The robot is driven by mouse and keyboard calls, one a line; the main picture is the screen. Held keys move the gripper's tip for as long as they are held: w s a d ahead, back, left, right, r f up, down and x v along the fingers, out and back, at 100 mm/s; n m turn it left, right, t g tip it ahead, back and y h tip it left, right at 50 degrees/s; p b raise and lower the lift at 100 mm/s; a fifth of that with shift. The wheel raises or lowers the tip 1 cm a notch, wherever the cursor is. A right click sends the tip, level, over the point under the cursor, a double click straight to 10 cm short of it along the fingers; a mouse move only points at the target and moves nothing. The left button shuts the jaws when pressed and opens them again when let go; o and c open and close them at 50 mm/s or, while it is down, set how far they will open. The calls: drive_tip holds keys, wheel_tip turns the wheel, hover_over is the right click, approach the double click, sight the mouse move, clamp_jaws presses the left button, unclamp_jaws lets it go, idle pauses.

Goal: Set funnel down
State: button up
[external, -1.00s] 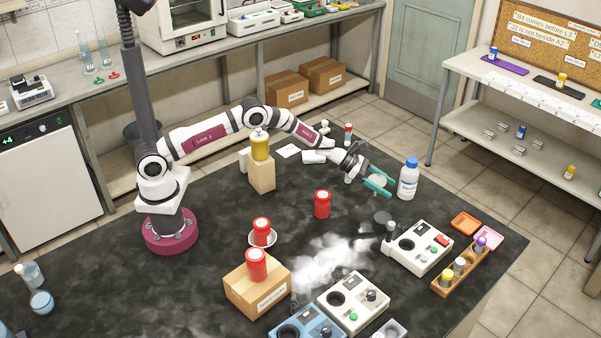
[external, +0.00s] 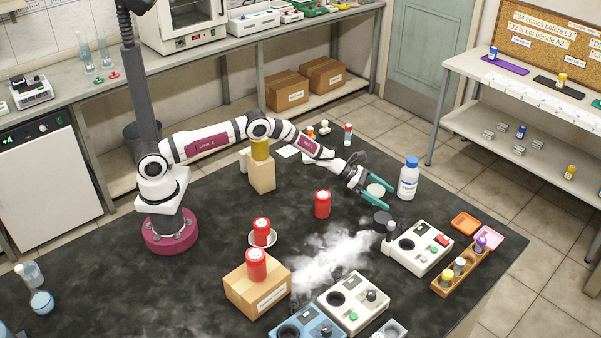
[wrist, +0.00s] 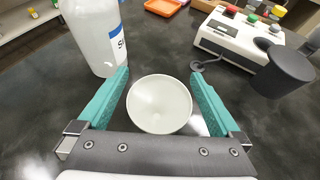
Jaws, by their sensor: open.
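The funnel (wrist: 160,103) is a pale, round, bowl-like piece seen from above in the wrist view, with its wide mouth up. It also shows as a small pale disc (external: 376,190) in the external view, near the white bottle. My gripper (external: 379,191) is open, with its teal fingers on either side of the funnel. In the wrist view there is a gap between the funnel and each finger of my gripper (wrist: 159,76). The funnel's lower part is hidden under its rim, so its contact with the table is not visible.
A white bottle with a blue cap (external: 408,178) stands close beside one finger. A dark round cup-like part (external: 382,221) and a white device (external: 418,247) are near the other side. A red jar (external: 322,204) stands to the left. White vapour (external: 330,255) drifts over the table.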

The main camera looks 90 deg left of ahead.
drive_tip(key=shift+s+a+r, duration=0.1)
drive_tip(key=shift+s+r, duration=0.05)
drive_tip(key=shift+r, duration=0.1)
drive_tip(key=v, duration=1.2)
drive_tip(key=s+d+r+m+g+h, duration=0.3)
drive_tip(key=d+r+m, duration=0.55)
drive_tip(key=d, duration=0.45)
drive_tip(key=s+d+r+m+g, duration=0.3)
drive_tip(key=s+d+m, duration=0.3)
drive_tip(key=s+m, duration=0.15)
drive_tip(key=s+d+r+m+g, duration=0.3)
drive_tip(key=s+d+m+g, duration=0.1)
drive_tip(key=s+d+m, duration=0.4)
drive_tip(key=s+a+m+g+y, duration=0.1)
drive_tip(key=s+a+m+y, duration=0.3)
drive_tip(key=s+m, duration=0.3)
drive_tip(key=s+a+m+g+y, duration=0.1)
drive_tip(key=s+a+m+y, duration=0.3)
drive_tip(key=s, duration=1.2)
drive_tip(key=a+m, duration=0.1)
drive_tip(key=m, duration=0.2)
drive_tip(key=shift+s+f+m+g, duration=0.25)
drive_tip(key=shift+m+g, duration=0.05)
